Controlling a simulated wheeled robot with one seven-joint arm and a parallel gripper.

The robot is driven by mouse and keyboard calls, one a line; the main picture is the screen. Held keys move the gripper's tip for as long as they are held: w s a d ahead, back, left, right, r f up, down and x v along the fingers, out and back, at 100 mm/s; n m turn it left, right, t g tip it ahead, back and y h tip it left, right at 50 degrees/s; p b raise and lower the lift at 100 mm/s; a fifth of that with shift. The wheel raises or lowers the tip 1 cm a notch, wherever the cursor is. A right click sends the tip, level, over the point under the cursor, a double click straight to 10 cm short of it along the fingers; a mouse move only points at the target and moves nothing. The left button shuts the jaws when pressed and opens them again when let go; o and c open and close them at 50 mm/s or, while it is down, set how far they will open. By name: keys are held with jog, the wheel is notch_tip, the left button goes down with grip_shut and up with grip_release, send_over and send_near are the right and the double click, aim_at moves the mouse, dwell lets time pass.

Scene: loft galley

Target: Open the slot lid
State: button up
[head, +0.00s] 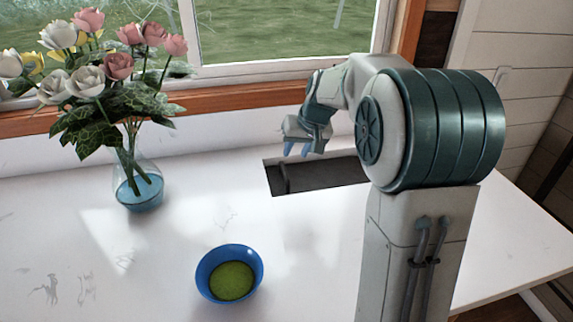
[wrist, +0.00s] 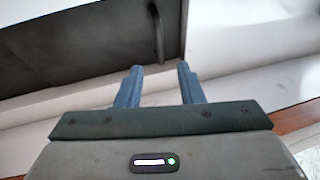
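The slot lid (head: 325,176) is a dark rectangular panel in the white counter near the window, partly hidden behind my arm. It fills the upper left of the wrist view (wrist: 70,45). A thin dark bar handle (head: 284,179) stands near its left end; in the wrist view the handle (wrist: 156,32) is near the panel's right edge. My gripper (head: 297,151) is above the panel's left end, fingers apart and empty. In the wrist view the handle lies ahead of the gap between the blue fingertips (wrist: 160,68), not between them. Whether the lid sits flush or recessed is unclear.
A glass vase (head: 139,183) with pink and white flowers stands at the left. A blue bowl (head: 204,283) with green contents stands at the front middle. The window sill (head: 230,100) runs behind the counter. The counter between vase and panel is clear.

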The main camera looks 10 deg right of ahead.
jog(key=p+x, duration=0.1)
jog(key=x, duration=0.9)
jog(key=shift+d+p, duration=0.1)
jog(key=shift+p, duration=0.2)
